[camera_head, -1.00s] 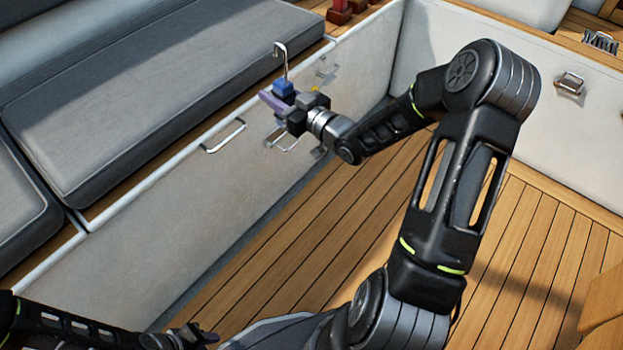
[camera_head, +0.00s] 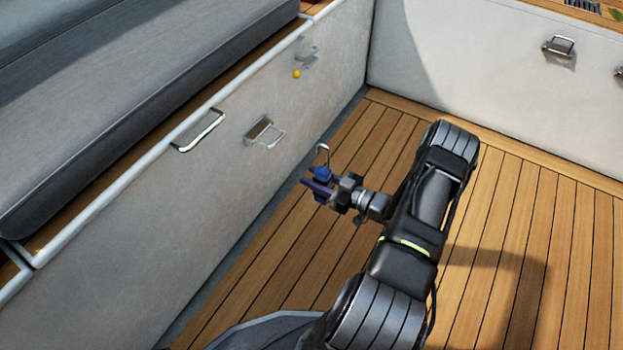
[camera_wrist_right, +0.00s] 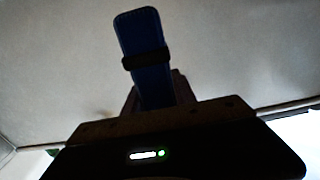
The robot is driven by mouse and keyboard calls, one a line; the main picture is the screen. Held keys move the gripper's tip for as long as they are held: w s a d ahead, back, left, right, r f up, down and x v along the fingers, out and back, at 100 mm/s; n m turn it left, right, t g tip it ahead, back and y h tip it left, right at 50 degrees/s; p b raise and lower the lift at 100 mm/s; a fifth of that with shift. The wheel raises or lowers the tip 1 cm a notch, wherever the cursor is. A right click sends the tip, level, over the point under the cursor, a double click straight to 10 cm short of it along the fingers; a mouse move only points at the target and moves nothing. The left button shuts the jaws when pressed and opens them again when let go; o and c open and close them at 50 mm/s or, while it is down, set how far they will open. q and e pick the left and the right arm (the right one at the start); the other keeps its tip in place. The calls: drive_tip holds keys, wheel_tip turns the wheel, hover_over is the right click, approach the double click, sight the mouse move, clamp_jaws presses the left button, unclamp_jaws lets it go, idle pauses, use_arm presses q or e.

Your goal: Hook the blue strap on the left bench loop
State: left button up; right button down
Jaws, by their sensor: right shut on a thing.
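The blue strap (camera_head: 322,172) is held in my right gripper (camera_head: 318,188), with a thin metal hook (camera_head: 323,150) standing up from it. In the head view it appears against the wooden floor, right of the left bench's front and apart from it. My right wrist view shows the blue strap (camera_wrist_right: 146,50) upright with a dark band around it; the hook cannot be made out there. On the left bench's pale front are a metal loop (camera_head: 265,132) sticking out and another loop (camera_head: 200,130) near the top edge. The strap touches neither. My left gripper is out of view.
A small fitting (camera_head: 308,58) with a yellow ball (camera_head: 296,74) is farther along the bench front. A grey cushion (camera_head: 130,95) lies on the bench. The far wall (camera_head: 470,80) carries a metal loop (camera_head: 558,46). The plank floor (camera_head: 510,230) is clear.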

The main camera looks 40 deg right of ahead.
drive_tip(key=shift+w+r, duration=0.1)
drive_tip(key=shift+w, duration=0.1)
drive_tip(key=shift+b+x, duration=0.7)
drive_tip(key=shift+x, duration=6.15)
drive_tip(key=shift+f, duration=1.8)
drive_tip(key=c, duration=0.9)
unclamp_jaws()
drive_tip(key=shift+f, duration=0.1)
